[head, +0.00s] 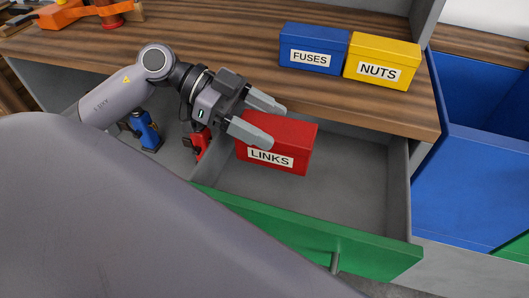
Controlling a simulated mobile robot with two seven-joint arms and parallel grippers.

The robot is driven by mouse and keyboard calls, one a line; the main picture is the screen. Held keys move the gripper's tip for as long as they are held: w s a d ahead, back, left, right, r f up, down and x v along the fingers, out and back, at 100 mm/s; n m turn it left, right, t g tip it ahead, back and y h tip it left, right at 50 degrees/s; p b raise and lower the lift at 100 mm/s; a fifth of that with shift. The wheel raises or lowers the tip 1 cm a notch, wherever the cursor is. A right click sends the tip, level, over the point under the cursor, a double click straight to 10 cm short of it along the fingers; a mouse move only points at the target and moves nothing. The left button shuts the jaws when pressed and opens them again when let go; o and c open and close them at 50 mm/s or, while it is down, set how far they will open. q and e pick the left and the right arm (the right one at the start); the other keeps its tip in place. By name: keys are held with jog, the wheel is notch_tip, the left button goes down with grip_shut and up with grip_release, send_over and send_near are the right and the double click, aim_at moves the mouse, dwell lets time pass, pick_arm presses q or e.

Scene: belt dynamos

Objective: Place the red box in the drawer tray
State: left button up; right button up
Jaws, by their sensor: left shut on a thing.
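The red box (294,142), labelled LINKS, is within the outline of the open drawer tray (366,197), towards its back and middle. My left gripper (277,126) is shut on the red box, with its two fingers over the box's upper left part. The box's label faces the front. I cannot tell whether its underside touches the tray floor. The drawer has a grey inside and a green front with a handle. A large grey part of my own body hides the left of the drawer front. My right gripper is not in view.
A blue FUSES box (314,48) and a yellow NUTS box (382,62) stand on the wooden worktop (215,45) above. Blue bins (470,180) stand at right. The tray's right side is clear.

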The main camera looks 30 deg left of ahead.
pick_arm(q)
notch_tip(320, 180, down, 7)
jog(key=shift+r+b, duration=0.1)
jog(key=shift+b, duration=0.75)
jog(key=o, duration=1.5)
jog(key=shift+s+a+r, duration=0.1)
jog(key=shift+a, duration=0.15)
jog(key=p+v, duration=0.2)
jog(key=v, duration=0.9)
jog(key=shift+a+r, duration=0.1)
jog(key=shift+a, duration=0.1)
